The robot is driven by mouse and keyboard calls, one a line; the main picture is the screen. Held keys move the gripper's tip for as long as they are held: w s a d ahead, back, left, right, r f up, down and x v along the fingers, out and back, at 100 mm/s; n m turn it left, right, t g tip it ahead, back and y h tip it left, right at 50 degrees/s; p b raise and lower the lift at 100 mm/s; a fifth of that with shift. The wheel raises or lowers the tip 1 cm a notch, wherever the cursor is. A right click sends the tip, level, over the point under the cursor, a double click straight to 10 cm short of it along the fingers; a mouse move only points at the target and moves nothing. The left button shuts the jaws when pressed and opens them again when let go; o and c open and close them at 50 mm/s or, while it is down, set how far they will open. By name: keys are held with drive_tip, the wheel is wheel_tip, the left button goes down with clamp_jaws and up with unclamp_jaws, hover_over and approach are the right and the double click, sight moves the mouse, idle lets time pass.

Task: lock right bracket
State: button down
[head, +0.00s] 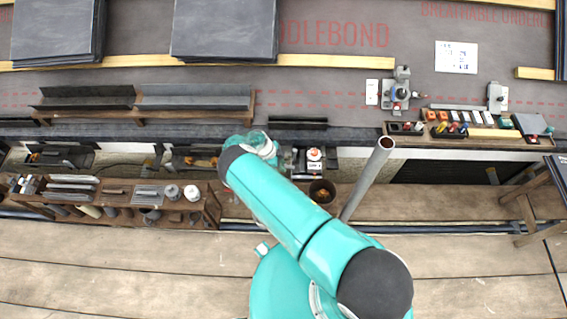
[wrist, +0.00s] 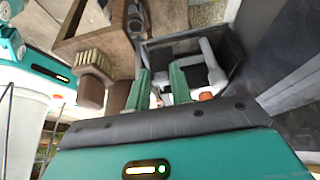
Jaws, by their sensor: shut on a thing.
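In the wrist view my gripper (wrist: 158,80) has its two green fingers shut on a small pale part, mostly hidden between them. It is low in a dark gutter channel, beside a pale grey bent bar (wrist: 212,68) and an orange knob (wrist: 206,96). Whether these belong to the right bracket cannot be told. In the head view my teal arm reaches over the gutter and hides most of my gripper. A grey bracket fitting (head: 300,158) with a white and red round piece (head: 314,155) sits just right of it. The lock's state cannot be seen.
A wooden parts rack (head: 120,200) stands at left below the gutter. A grey downpipe (head: 368,178) and a dark pot (head: 322,191) are close on the right. A tool tray (head: 470,130) and slate stacks (head: 225,28) lie on the roof. The lower plank floor is mostly clear.

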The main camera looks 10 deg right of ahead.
drive_tip(key=shift+w+a+f+h, duration=0.15)
drive_tip(key=shift+f+h, duration=0.35)
drive_tip(key=shift+h, duration=0.5)
drive_tip(key=c, duration=1.2)
unclamp_jaws()
drive_tip(key=shift+c, duration=0.2)
drive_tip(key=shift+f, duration=0.1)
drive_tip(key=shift+a, duration=0.1)
drive_tip(key=v, duration=1.3)
drive_tip(key=shift+w+a+r, duration=0.2)
drive_tip(key=shift+a, duration=0.15)
